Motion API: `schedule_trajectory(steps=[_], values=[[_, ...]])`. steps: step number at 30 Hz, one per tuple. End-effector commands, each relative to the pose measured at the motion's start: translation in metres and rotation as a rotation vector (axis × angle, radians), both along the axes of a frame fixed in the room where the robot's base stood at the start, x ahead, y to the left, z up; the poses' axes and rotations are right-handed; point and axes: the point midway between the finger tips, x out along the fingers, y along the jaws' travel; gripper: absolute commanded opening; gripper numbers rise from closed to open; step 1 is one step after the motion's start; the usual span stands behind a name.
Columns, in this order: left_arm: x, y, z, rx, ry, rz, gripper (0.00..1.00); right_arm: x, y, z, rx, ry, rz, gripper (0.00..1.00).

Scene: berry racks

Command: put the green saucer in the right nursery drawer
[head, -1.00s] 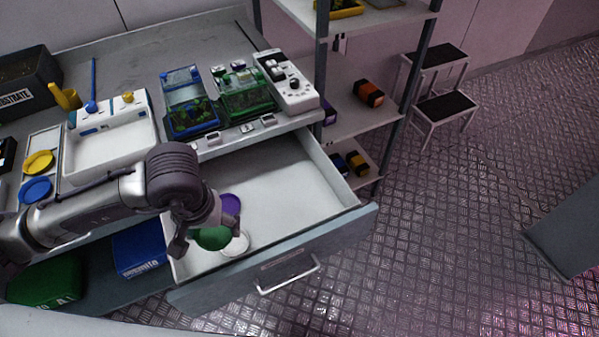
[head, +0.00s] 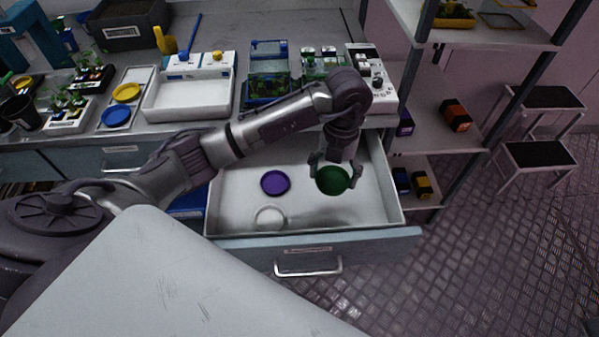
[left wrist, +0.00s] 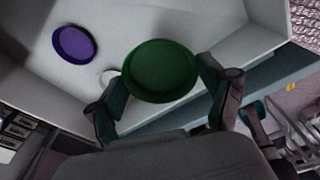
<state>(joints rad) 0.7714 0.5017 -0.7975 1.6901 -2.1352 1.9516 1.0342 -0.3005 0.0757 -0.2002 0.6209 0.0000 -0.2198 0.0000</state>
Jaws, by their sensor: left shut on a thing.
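The green saucer (head: 332,180) is between the fingers of my left gripper (head: 335,172), which is shut on it. In the left wrist view the green saucer (left wrist: 161,71) sits between the two fingertips of my left gripper (left wrist: 163,88). The saucer is over the inside of the open white-lined drawer (head: 362,217); I cannot tell whether it touches the floor. A purple saucer (head: 275,182) and a white saucer (head: 270,218) lie in the drawer to its left. The purple saucer (left wrist: 74,44) also shows in the left wrist view. My right gripper is not in view.
The counter behind holds a white tray (head: 187,102), a yellow saucer (head: 126,92), a blue saucer (head: 116,116) and several boxes. A shelf rack (head: 455,139) stands right of the drawer, with a step stool (head: 540,153) beyond. The right part of the drawer is clear.

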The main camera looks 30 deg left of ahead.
Motion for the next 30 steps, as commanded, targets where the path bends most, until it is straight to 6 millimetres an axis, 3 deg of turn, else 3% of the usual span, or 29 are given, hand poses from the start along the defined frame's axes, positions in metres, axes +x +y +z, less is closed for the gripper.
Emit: schedule_trajectory(steps=[9, 15, 21, 30], values=[[0.022, -0.009, -0.016, -0.002, 0.001, 1.001, 0.57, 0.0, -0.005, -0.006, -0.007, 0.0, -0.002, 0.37], [0.03, -0.013, -0.023, 0.002, -0.002, 1.434, 0.57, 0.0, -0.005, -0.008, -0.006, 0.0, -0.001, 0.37], [0.033, -0.015, -0.031, 0.003, -0.003, 1.612, 0.57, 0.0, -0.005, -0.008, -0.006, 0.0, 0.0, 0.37], [0.033, -0.014, -0.081, 0.004, -0.002, 1.627, 0.57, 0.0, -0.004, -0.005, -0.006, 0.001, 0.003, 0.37]])
